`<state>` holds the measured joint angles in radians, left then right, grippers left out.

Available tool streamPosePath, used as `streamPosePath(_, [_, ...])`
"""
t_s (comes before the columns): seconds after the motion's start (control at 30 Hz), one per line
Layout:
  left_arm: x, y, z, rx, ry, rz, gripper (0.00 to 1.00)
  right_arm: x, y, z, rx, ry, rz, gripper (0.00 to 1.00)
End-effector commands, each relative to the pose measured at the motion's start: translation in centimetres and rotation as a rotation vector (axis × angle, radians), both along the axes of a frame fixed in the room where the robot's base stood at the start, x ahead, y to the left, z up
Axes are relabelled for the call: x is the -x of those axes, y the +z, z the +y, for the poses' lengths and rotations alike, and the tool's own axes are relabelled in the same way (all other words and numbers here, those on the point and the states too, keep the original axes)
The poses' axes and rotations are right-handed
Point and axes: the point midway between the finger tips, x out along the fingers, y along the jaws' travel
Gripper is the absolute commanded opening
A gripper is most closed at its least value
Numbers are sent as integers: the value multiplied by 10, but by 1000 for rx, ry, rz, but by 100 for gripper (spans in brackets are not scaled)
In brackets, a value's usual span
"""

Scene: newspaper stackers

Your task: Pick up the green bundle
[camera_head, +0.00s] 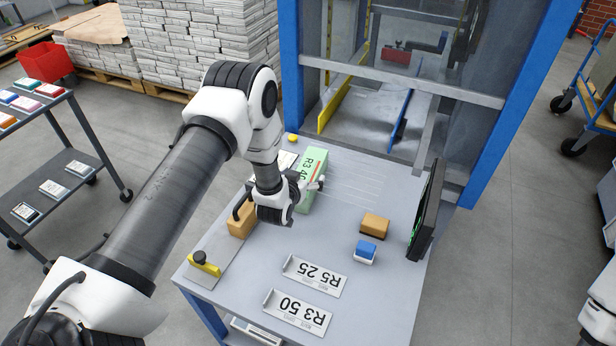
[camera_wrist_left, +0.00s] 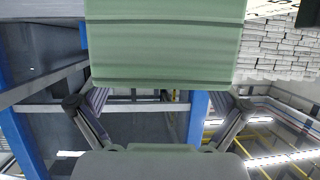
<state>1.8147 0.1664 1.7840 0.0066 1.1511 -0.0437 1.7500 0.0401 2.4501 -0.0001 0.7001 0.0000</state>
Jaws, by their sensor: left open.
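The green bundle (camera_head: 315,160) is a long pale-green block marked R3 40, lying on the grey table toward its back edge. My left gripper (camera_head: 303,189) is low over the table at the bundle's near end, with its fingers pointing toward it. In the left wrist view the green bundle (camera_wrist_left: 165,45) fills the top middle, close in front of the gripper. The fingers of the left gripper (camera_wrist_left: 160,108) are spread apart and empty. Part of the bundle is hidden behind the gripper in the head view, and I cannot tell whether they touch.
A tan block (camera_head: 241,220) stands left of the gripper. A brown block (camera_head: 375,224) and a blue-and-white block (camera_head: 366,251) sit to the right. Label plates (camera_head: 314,276) lie in front. A dark monitor (camera_head: 426,210) edges the table's right side.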

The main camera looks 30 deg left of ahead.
Motion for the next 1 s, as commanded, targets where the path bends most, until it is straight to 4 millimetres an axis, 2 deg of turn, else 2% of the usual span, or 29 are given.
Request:
streamPosePath(0.03, [-9,0,2,-1,0,-1,100,0,7,0,0,0,0,71])
streamPosePath(0.13, [-21,-7,3,-1,0,0,100,0,7,0,0,0,0,71])
streamPosePath(0.37, [-24,-10,4,0,0,1,100,0,6,0,0,0,0,71])
streamPosePath(0.47, [-24,-10,4,0,0,0,68,0,6,0,0,0,0,71])
streamPosePath(0.6, [-24,-9,4,0,0,0,18,0,6,0,0,0,0,71])
streamPosePath(0.67, [-24,-9,4,0,0,0,1,0,6,0,0,0,0,71])
streamPosePath(1.0, [-25,-3,4,0,0,-5,1,0,5,0,0,0,0,71])
